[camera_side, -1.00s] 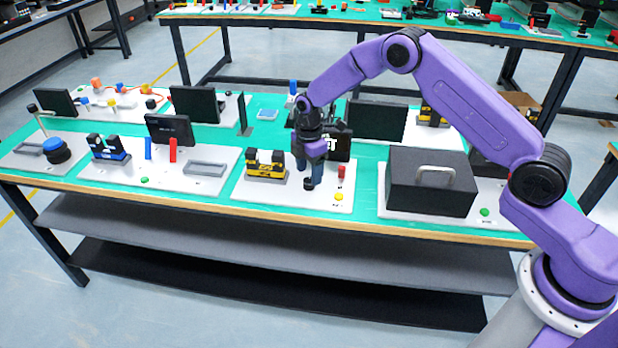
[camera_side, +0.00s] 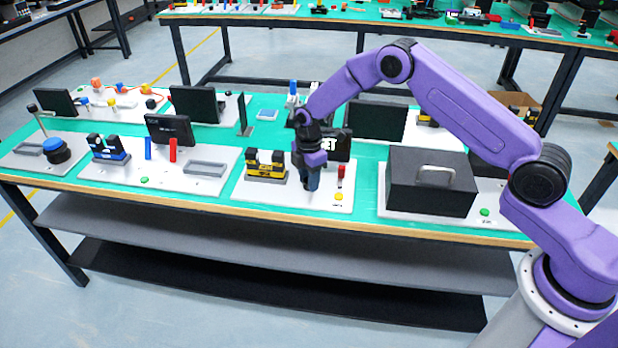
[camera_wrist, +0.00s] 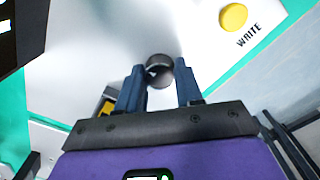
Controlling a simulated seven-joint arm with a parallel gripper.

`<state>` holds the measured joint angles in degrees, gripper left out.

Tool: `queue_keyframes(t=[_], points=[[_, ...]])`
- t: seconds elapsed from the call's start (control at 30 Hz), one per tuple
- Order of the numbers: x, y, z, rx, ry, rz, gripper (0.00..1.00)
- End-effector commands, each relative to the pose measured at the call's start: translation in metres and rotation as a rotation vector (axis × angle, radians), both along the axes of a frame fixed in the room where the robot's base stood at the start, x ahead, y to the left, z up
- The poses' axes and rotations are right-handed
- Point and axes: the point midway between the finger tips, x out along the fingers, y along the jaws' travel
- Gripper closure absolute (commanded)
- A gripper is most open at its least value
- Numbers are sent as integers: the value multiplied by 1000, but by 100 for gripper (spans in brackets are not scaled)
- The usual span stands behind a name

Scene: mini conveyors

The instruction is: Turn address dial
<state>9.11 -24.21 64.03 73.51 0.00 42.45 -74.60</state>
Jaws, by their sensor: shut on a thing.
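The address dial (camera_wrist: 161,78) is a small dark round knob on a white board, in the middle of the wrist view. My gripper (camera_wrist: 159,67) has its two blue fingers on either side of the dial and is shut on it. In the side view my gripper (camera_side: 311,184) points down at the white board (camera_side: 260,198), and the fingers largely hide the dial. A black display (camera_side: 337,145) with partly hidden white letters stands behind my gripper.
A yellow button (camera_wrist: 233,17) marked WRITE is at the upper right of the wrist view. In the side view, a red part (camera_side: 341,171) stands right of my gripper, a yellow-and-black holder (camera_side: 266,168) is on the left, and a dark box (camera_side: 430,181) is further right.

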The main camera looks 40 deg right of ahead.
Motion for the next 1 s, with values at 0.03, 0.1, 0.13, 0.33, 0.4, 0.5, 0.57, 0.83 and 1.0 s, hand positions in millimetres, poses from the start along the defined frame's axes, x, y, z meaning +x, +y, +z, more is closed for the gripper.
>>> queue_keyframes(t=[0.03, 0.1, 0.13, 0.33, 0.4, 0.5, 0.57, 0.83, 1.0], points=[[0, 0, 0, 0, 0, -6, 95], [0, 0, 0, 0, 0, -22, 95], [0, 0, 0, 0, 0, -31, 95], [0, 0, 1, 0, 0, -135, 95], [0, 0, 1, 0, 0, -187, 95], [0, 0, 1, 0, 0, -275, 95], [0, 0, 1, 0, 0, -331, 95], [0, 1, 1, 0, -1, -588, 95], [0, 1, 1, 0, -1, -749, 95]])
